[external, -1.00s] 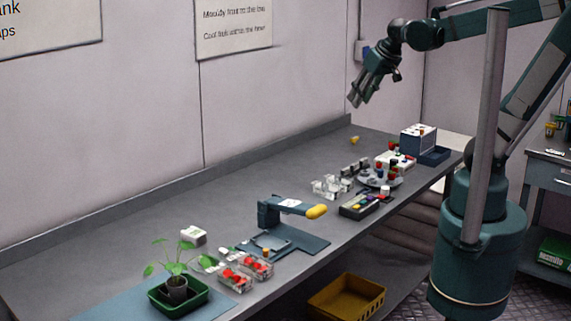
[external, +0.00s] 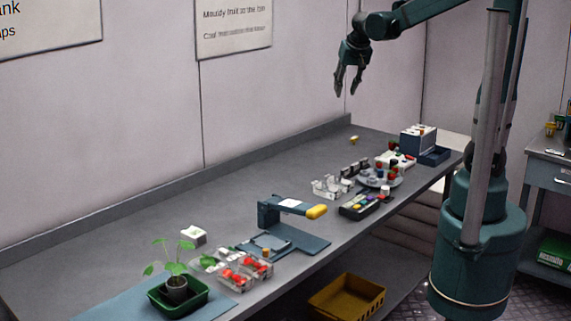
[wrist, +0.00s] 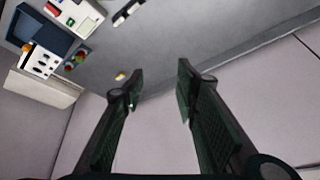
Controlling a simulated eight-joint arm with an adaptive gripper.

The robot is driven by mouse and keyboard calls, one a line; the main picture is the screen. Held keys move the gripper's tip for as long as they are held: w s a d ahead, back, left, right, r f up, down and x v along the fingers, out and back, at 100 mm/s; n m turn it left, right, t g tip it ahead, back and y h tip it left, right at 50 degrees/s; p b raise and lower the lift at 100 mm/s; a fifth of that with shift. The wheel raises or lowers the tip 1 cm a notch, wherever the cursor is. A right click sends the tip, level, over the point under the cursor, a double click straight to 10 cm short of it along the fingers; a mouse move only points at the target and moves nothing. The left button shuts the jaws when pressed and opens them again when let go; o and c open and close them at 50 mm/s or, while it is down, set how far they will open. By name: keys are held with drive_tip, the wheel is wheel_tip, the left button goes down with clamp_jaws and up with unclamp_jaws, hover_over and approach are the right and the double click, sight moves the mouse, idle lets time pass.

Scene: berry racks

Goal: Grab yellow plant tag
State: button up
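My gripper (external: 347,92) hangs in the air above the far part of the bench, fingers pointing down. In the wrist view my gripper (wrist: 160,68) is open with nothing between its fingers. A small yellow-orange object (external: 354,139) lies on the bench near the back wall, below the gripper. It also shows in the wrist view (wrist: 121,76), just left of the left fingertip. It is too small to tell whether it is a plant tag. A dark tray (external: 352,212) holds several small coloured pieces; a yellow tag cannot be clearly made out there.
A blue-white box (external: 418,138) stands at the bench's far end. A round grey plate (external: 393,183) with small items and several clear punnets (external: 326,188) lie nearer. A dark blue press (external: 270,213) with a yellow-ended arm is mid-bench. A potted plant (external: 177,287) stands in front. The back strip is mostly clear.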

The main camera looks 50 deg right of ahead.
drive_tip(key=w+d+f+m+g, duration=0.1)
drive_tip(key=w+d+f+m, duration=0.3)
drive_tip(key=w+d, duration=0.45)
drive_tip(key=m+g+h, duration=0.2)
drive_tip(key=m+g, duration=0.1)
drive_tip(key=m, duration=0.3)
approach(354, 138)
drive_tip(key=shift+d+f+b, duration=0.3)
drive_tip(key=shift+d+f, duration=0.25)
drive_tip(key=shift+f, duration=0.1)
drive_tip(key=shift+x, duration=1.15)
drive_tip(key=shift+d+f, duration=0.1)
drive_tip(key=shift+f, duration=0.05)
drive_tip(key=shift+x, duration=2.45)
drive_tip(key=shift+w, duration=0.2)
